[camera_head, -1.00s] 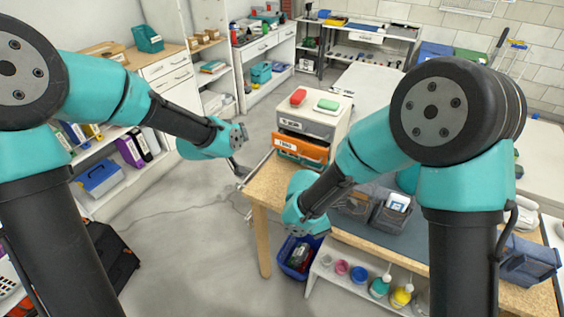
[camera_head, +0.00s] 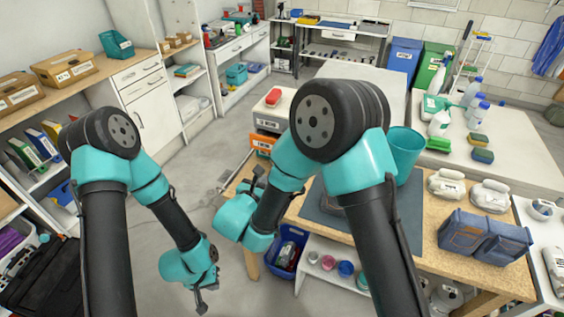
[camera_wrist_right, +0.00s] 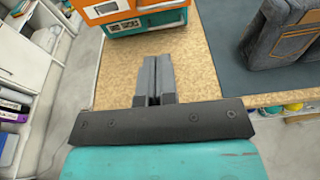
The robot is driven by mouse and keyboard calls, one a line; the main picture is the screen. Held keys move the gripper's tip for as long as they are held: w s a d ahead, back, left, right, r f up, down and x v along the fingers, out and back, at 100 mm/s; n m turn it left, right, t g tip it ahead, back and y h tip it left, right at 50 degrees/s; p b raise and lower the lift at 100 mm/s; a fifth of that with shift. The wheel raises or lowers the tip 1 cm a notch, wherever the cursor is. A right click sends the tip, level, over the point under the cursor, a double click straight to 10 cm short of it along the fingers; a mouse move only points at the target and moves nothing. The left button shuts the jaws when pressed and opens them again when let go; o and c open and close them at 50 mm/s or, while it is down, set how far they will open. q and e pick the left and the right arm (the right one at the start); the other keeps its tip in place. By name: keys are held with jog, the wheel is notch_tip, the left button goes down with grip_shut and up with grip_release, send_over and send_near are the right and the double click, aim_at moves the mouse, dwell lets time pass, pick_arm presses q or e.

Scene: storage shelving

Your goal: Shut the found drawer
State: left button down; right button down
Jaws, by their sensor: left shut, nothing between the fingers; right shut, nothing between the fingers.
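A small drawer cabinet (camera_head: 268,112) stands on the wooden worktop in the head view, with an orange drawer (camera_head: 263,142) at its front. My right arm hides its lower part. In the right wrist view orange and teal drawer fronts (camera_wrist_right: 122,27) show at the top edge, cut off by the frame, so how far any drawer stands out is unclear. My right gripper (camera_wrist_right: 158,60) is shut and empty over the worktop, pointing at the cabinet front with a small gap. In the head view my left gripper (camera_head: 201,302) is shut and empty, low over the floor, away from the cabinet.
A red item (camera_head: 273,97) lies on the cabinet. A grey-blue fabric bin (camera_wrist_right: 285,35) stands on the dark mat right of my right gripper. A blue crate (camera_head: 288,248) is below the worktop. Open floor lies left of the worktop.

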dwell(0.3)
jog(key=x, duration=1.4)
jog(key=shift+d, duration=0.1)
jog(key=w, duration=0.1)
jog(key=w+d, duration=0.1)
jog(key=w, duration=0.1)
jog(key=w+d, duration=0.1)
jog(key=shift+w+r, duration=0.1)
jog(key=shift+w, duration=0.1)
jog(key=shift+s+a, duration=0.1)
jog(key=shift+s, duration=0.05)
